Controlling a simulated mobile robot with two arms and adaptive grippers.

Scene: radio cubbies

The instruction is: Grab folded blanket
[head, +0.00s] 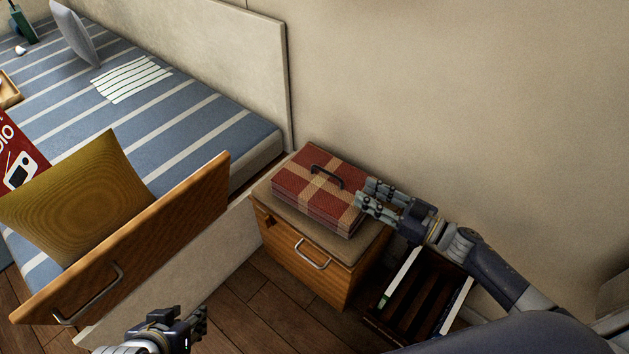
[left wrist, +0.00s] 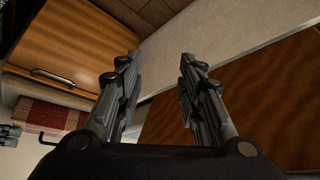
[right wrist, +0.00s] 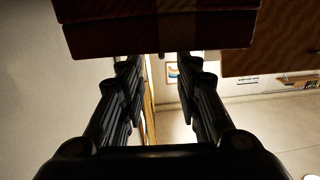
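The folded blanket (head: 310,183) is a red and tan plaid block with a dark handle (head: 326,176) on top. It lies on the small wooden cabinet (head: 318,255). It also shows at the left in the left wrist view (left wrist: 45,112) and seems to be the dark red block at the top of the right wrist view (right wrist: 160,36). My right gripper (head: 364,197) is open at the blanket's right side; I cannot tell whether it touches. Its fingers are apart and empty (right wrist: 158,85). My left gripper (head: 204,322) is open and empty, low and away from the blanket.
A striped bed (head: 190,125) and a wooden drawer front (head: 150,235) with a mustard cushion (head: 80,195) are at the left. A dark slatted rack (head: 420,300) stands right of the cabinet. The wall (head: 430,90) is close behind. Some floor (head: 245,315) is clear.

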